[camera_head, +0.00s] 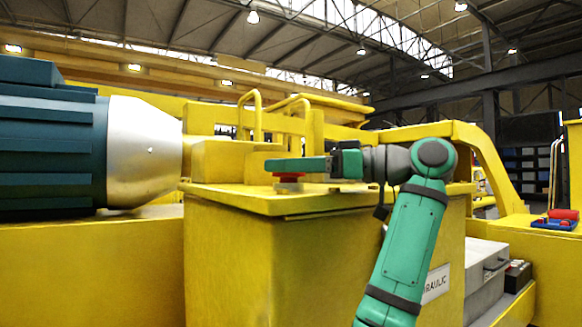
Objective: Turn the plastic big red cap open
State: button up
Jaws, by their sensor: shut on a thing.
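A red cap (288,178) sits on top of the yellow hydraulic box, near its left part. Only its lower portion shows, as a green finger of my gripper (290,166) covers the upper part. My gripper reaches in level from the right and is shut on the red cap. The far finger is mostly hidden behind the near one. Whether the cap has turned cannot be seen. My green arm (408,245) rises in front of the box's right side.
The yellow box (270,265) carries a raised yellow block (222,161) and yellow pipes (292,103) behind the cap. A large dark teal motor with a silver end (143,150) stands at left. A blue tray (555,224) with a red item lies at far right.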

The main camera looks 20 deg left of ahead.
jog(key=shift+a+f+n+g, duration=0.15)
jog(key=shift+n+g, duration=0.25)
jog(key=shift+g, duration=0.3)
jog(key=o, duration=1.1)
jog(key=shift+c, duration=0.2)
jog(key=d, duration=1)
jog(key=shift+d, duration=0.45)
